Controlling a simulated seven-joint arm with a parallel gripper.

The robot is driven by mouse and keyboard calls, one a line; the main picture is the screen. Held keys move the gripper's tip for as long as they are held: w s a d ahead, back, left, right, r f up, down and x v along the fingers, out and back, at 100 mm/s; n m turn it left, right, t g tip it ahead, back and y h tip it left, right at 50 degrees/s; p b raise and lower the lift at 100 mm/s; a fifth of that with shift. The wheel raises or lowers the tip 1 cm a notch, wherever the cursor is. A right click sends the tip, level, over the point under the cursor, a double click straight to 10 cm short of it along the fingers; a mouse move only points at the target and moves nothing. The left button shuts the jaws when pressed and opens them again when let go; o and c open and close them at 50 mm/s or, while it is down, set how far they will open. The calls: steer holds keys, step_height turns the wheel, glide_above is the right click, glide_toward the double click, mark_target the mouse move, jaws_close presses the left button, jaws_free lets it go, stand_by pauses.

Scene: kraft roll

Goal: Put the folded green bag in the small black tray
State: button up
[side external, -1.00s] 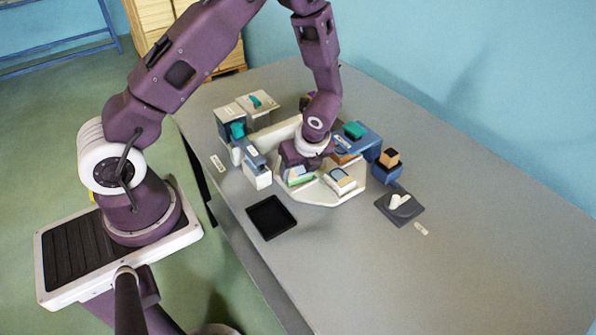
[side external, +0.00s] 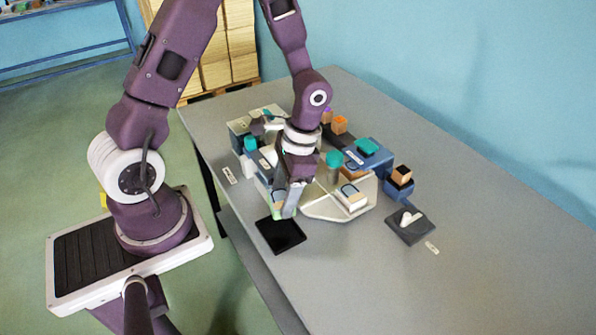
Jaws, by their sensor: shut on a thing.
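The folded green bag (side external: 277,210) shows as a small pale green patch at the fingers of my gripper (side external: 284,207). My gripper points down and is shut on it; the fingers hide most of the bag. The small black tray (side external: 282,238) lies flat and empty near the table's front edge. In the picture, the bag and fingertips are at the tray's upper edge. I cannot tell how high above it they are.
A white divided holder (side external: 325,211) stands right behind the gripper, with a cream folded bag with a blue handle (side external: 350,198) in it. Blue boxes (side external: 372,158) stand behind. A dark pad with a white piece (side external: 410,226) lies to the right. The table's front right is clear.

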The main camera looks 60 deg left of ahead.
steer(key=n, duration=0.2)
steer(key=s, duration=0.1)
steer(key=shift+d+f+n+h, duration=0.25)
steer(key=shift+d+n+h, duration=0.05)
steer(key=shift+n, duration=0.1)
steer(key=shift+f, duration=0.3)
steer(key=shift+w+x, duration=0.2)
steer(key=shift+x, duration=0.55)
steer(key=shift+w+x, duration=0.15)
steer(key=shift+x, duration=0.6)
steer(key=shift+w+x, duration=0.2)
steer(key=shift+x, duration=0.6)
steer(key=shift+w+x, duration=0.2)
steer(key=shift+x, duration=0.7)
